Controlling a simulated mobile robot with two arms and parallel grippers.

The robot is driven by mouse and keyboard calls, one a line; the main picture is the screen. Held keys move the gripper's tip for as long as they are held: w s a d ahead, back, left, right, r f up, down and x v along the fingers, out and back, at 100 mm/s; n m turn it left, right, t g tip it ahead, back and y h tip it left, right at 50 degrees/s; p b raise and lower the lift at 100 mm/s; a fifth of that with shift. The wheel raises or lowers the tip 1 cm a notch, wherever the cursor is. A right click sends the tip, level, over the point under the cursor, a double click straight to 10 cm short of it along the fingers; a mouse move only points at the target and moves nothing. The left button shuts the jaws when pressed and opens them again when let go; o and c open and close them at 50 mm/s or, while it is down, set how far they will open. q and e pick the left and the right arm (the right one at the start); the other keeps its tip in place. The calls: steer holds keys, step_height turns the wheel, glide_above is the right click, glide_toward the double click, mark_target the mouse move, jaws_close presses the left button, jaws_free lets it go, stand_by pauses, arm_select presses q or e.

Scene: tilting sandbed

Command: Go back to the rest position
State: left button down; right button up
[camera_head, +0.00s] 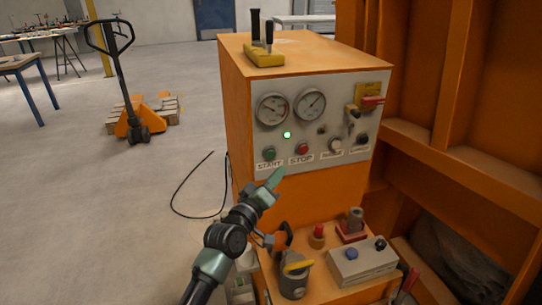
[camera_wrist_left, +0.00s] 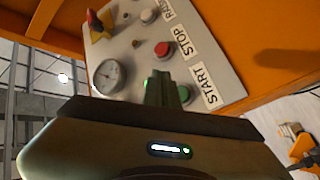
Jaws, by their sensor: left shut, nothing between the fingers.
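My left gripper (camera_head: 274,179) is shut and empty in the head view. Its tip is just below the START and STOP labels of the grey control panel (camera_head: 322,108) on the orange cabinet (camera_head: 236,130). The panel carries a green START button (camera_head: 269,154), a red STOP button (camera_head: 302,148), a lit green lamp (camera_head: 287,134) and two gauges. In the left wrist view the closed fingers (camera_wrist_left: 163,92) point at the panel, near the START button (camera_wrist_left: 184,93) and the red STOP button (camera_wrist_left: 163,49). I cannot tell whether they touch it. My right gripper is not in view.
An orange ledge below the panel holds a grey box (camera_head: 362,264) with knobs, a cylinder with a yellow handle (camera_head: 294,276) and small red parts. Orange steel walls (camera_head: 480,130) stand at right. A pallet jack (camera_head: 133,125) stands back left. Open floor lies left.

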arm_select(q)
steer(key=s+a+f+g+y, duration=0.2)
steer(key=a+f, duration=0.1)
steer(key=f, duration=0.9)
steer(key=s+a+f+g+y, duration=0.1)
steer(key=s+a+f, duration=0.15)
steer(key=f, duration=0.85)
steer(key=s+a+f+m+g+y, duration=0.1)
steer(key=s+a+f+g, duration=0.15)
steer(key=s+f, duration=0.6)
steer(key=s+a+f+m+g+y, duration=0.1)
steer(key=s+a+f+g+y, duration=0.3)
steer(key=f, duration=0.8)
steer(key=s+a+f+m+g, duration=0.1)
steer(key=s+a+f, duration=0.2)
steer(key=s+f, duration=0.6)
steer(key=s+a+f+m+g, duration=0.1)
steer(key=s+a+f, duration=0.3)
steer(key=s, duration=0.9)
steer(key=s+a+f+m+g, duration=0.1)
steer(key=s+a+f+g, duration=0.1)
steer(key=s, duration=0.9)
steer(key=s+a+f+m+g, duration=0.1)
steer(key=s+f, duration=0.4)
steer(key=s, duration=0.6)
steer(key=shift+a+m+g+y, duration=0.3)
steer(key=shift+a+g+y, duration=0.1)
steer(key=shift+a+g, duration=0.2)
steer(key=shift+f, duration=0.1)
